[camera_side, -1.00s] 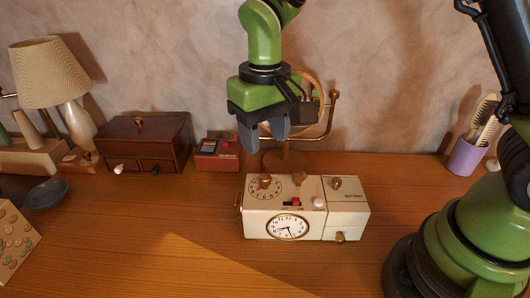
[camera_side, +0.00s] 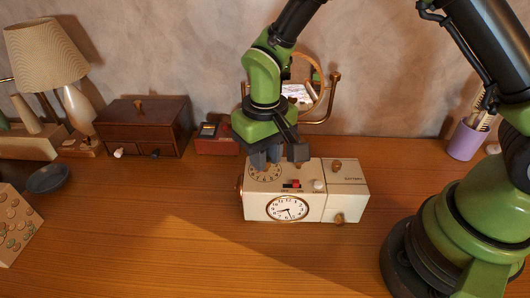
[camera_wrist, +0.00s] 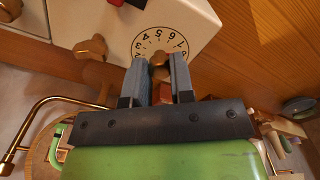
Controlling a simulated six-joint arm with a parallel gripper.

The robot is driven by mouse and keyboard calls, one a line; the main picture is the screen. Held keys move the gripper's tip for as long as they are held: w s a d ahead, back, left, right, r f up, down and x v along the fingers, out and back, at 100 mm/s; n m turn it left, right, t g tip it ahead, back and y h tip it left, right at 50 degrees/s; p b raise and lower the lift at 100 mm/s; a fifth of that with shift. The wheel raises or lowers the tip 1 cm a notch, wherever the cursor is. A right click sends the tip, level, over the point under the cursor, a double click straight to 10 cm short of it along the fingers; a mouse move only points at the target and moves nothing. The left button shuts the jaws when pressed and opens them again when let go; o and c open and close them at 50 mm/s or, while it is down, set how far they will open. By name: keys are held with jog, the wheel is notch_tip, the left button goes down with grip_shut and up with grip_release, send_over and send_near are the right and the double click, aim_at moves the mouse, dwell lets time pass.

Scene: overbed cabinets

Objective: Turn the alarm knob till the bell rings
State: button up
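The cream alarm clock box (camera_side: 257,208) stands on the table with a clock face (camera_side: 288,208) on its front. On its top left is a numbered alarm dial (camera_side: 254,176), which also shows in the wrist view (camera_wrist: 141,45). The brown alarm knob (camera_wrist: 159,59) sits at the dial's middle, between my fingertips; in the side view my fingers hide it. My gripper (camera_side: 266,162) points down over the dial, its two fingers on either side of the knob (camera_wrist: 160,66). Whether the fingers touch the knob is not clear.
Beside the dial are a red switch (camera_side: 292,185), a white button (camera_side: 319,185) and a brown battery-side knob (camera_side: 337,165). A round mirror (camera_side: 300,86) stands behind. A dark wooden chest (camera_side: 145,124) and a red box (camera_side: 216,146) are left. The front table is clear.

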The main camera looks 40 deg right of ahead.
grip_shut()
jog(key=shift+m, duration=1.2)
jog(key=o, duration=0.8)
grip_release()
jog(key=shift+c, duration=0.2)
notch_tip(320, 180, up, 9)
jog(key=shift+f, duration=0.1)
jog(key=shift+r, duration=0.6)
